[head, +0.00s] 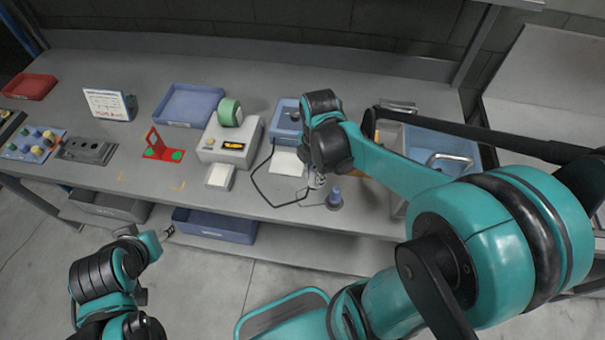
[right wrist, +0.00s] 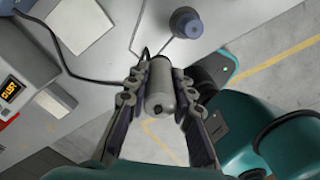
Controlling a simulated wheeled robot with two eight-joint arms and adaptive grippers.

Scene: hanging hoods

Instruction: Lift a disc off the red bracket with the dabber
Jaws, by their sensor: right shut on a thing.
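The red bracket (head: 153,138) stands on the bench left of centre, with an upright plate and a flat foot. A green disc (head: 177,155) lies on the right end of its foot, and more green shows at the left end. My right gripper (head: 317,181) is well to the right of the bracket, near the bench's front edge. In the right wrist view it is shut on a grey cylinder with a black cable, which looks like the dabber (right wrist: 160,88). My left gripper (head: 168,231) is off the bench's front edge; its fingers are too small to read.
A blue post on a round dark base (head: 335,198) stands beside my right gripper. A grey box with a display (head: 230,138), a white pad (head: 219,176) and a black cable (head: 258,185) lie between gripper and bracket. A blue tray (head: 188,104) is behind.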

